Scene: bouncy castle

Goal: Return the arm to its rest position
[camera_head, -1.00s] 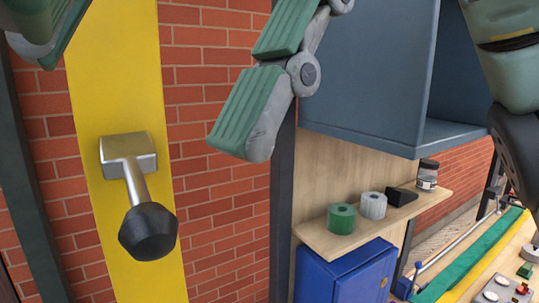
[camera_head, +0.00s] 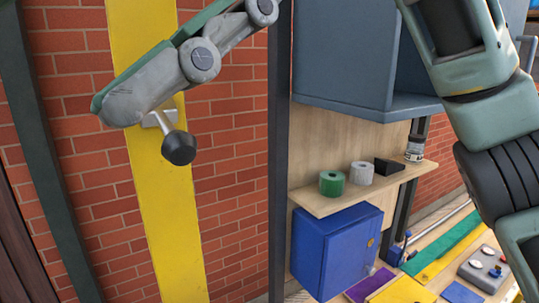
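One grey and green finger of my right gripper (camera_head: 160,84) shows at the upper left, its tip in front of the yellow post. The other finger is not visible, so I cannot tell how far the gripper is open. My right arm (camera_head: 468,60) comes in from the right. The lever with a black knob (camera_head: 179,147) sits on the yellow post (camera_head: 163,218), its bracket partly hidden behind the finger. Nothing held shows, and I cannot tell whether the finger touches the bracket. My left gripper is not in view.
A wooden shelf (camera_head: 318,205) holds a green roll (camera_head: 332,183), a white roll (camera_head: 361,172), a black block (camera_head: 388,166) and a jar (camera_head: 414,151). A blue-grey cabinet (camera_head: 340,60) is above, a blue box (camera_head: 338,250) below. A workbench with a button panel (camera_head: 487,268) is at right.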

